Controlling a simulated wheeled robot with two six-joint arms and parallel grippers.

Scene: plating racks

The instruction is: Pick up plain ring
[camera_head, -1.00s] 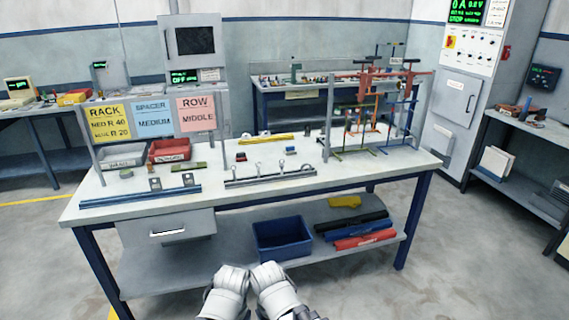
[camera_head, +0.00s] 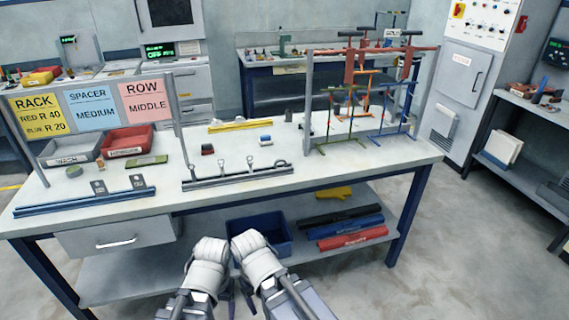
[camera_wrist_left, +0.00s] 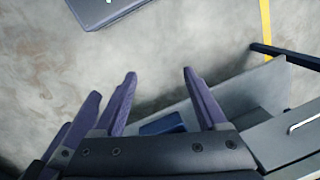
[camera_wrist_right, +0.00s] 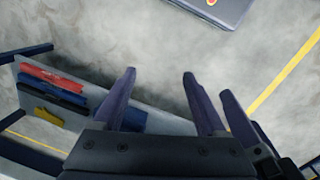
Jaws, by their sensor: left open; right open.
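Several small ring-shaped pieces (camera_head: 250,160) stand along a grey rail (camera_head: 235,178) on the workbench top in the head view. They are too small to tell which one is the plain ring. My left gripper (camera_wrist_left: 160,73) is open and empty in the left wrist view, over the floor. My right gripper (camera_wrist_right: 159,73) is open and empty in the right wrist view. Both are low in front of the bench, well apart from the rings. In the head view my wrists hide most of the fingers.
Signs on the bench read rack, spacer and row (camera_head: 90,107). A grey bin (camera_head: 70,150) and red bin (camera_head: 126,140) stand below them. A blue rail (camera_head: 85,202) lies at left, and racks hang from a frame (camera_head: 308,105) at right. A blue crate (camera_head: 271,249) is on the lower shelf.

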